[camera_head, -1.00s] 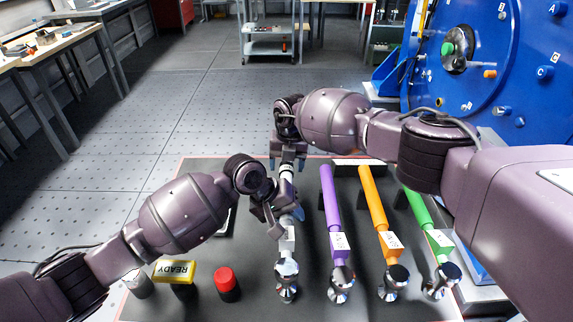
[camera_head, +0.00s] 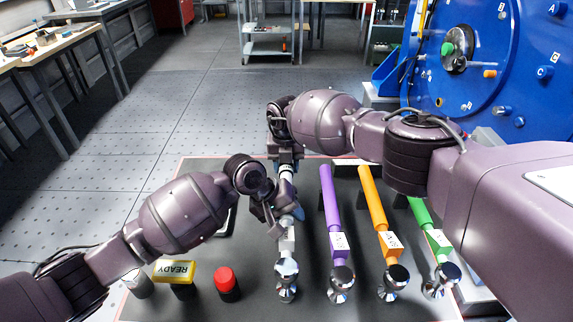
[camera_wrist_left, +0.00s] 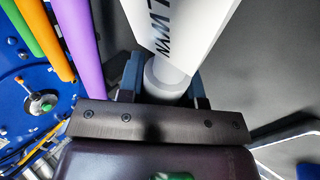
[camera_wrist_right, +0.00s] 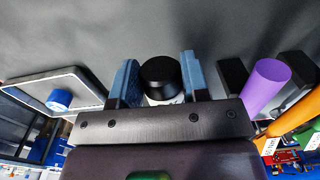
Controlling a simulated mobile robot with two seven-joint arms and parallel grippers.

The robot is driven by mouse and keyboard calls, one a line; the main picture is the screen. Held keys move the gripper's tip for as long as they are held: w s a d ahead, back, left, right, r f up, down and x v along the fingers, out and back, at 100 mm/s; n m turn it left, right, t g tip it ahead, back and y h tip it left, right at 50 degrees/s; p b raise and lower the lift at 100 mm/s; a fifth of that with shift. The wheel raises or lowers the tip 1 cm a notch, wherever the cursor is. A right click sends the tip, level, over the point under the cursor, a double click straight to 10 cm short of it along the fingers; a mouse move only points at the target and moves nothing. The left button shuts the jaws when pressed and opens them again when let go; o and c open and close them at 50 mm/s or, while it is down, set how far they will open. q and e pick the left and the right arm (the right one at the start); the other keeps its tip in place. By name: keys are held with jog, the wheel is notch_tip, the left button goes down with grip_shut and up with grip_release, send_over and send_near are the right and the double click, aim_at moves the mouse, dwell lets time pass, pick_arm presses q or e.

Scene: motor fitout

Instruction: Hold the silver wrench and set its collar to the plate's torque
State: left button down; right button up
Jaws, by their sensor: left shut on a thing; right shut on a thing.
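The silver wrench (camera_head: 287,270) lies along the dark bench mat, at the left of a row of wrenches. Its white label shows close up in the left wrist view (camera_wrist_left: 185,30). My left gripper (camera_head: 283,214) is shut on the wrench's silver shaft (camera_wrist_left: 165,80), beside the label. My right gripper (camera_head: 285,164) is at the far end of the wrench, its fingers on both sides of the black end piece (camera_wrist_right: 160,75) and shut on the wrench there. The collar's setting cannot be read. I cannot make out a torque figure on any plate.
Purple (camera_head: 332,205), orange (camera_head: 372,200) and green (camera_head: 420,213) wrenches lie to the right. A red button (camera_head: 226,280) and a yellow READY block (camera_head: 175,270) stand at the left front. A large blue disc-shaped machine (camera_head: 480,70) is behind right.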

jog(key=shift+a+h, duration=0.1)
jog(key=shift+h, duration=1)
jog(key=o, duration=0.9)
jog(key=shift+o, duration=0.2)
jog(key=v, duration=1.2)
